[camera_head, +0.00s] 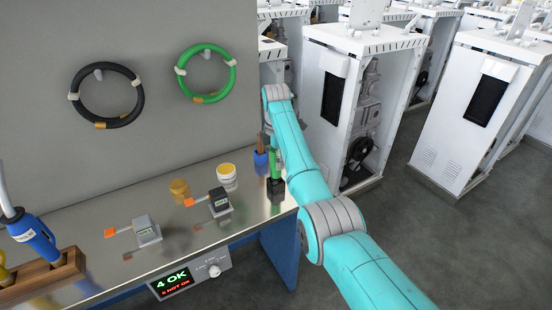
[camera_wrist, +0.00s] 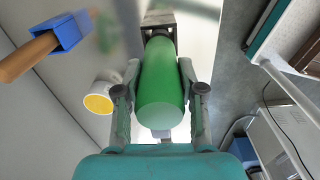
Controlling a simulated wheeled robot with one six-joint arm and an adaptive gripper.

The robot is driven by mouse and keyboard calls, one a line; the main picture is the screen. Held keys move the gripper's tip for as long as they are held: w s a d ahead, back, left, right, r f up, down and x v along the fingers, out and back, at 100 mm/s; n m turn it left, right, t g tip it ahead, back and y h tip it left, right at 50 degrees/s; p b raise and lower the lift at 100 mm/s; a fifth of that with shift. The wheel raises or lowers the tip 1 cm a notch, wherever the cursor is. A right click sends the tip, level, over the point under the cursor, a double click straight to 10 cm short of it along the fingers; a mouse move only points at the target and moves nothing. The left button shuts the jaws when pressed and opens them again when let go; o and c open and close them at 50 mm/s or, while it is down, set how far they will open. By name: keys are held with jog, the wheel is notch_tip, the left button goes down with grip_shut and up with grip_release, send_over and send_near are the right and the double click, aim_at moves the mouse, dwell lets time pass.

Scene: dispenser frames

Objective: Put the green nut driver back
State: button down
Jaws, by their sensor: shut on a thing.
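The green nut driver (camera_wrist: 160,85) has a thick round handle, seen end-on and large in the wrist view. My gripper (camera_wrist: 160,95) is shut on it, one finger on each side of the handle. The far end of the driver points at a small grey block-like holder (camera_wrist: 157,20). I cannot tell whether the tip is in the holder or just over it. In the head view the green driver (camera_head: 275,160) shows upright above a dark block (camera_head: 276,187) near the bench's right end. My arm partly hides the gripper there.
Close left of the driver is a blue holder (camera_head: 261,158) with a brown handle (camera_wrist: 28,57). The bench's right edge is close; white cabinets (camera_head: 350,105) stand beyond.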

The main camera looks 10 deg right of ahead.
jog(key=c, duration=0.6)
grip_release()
jog(key=shift+f, duration=0.1)
notch_tip(320, 180, up, 8)
jog(key=shift+f, duration=0.2)
jog(key=shift+s, duration=0.1)
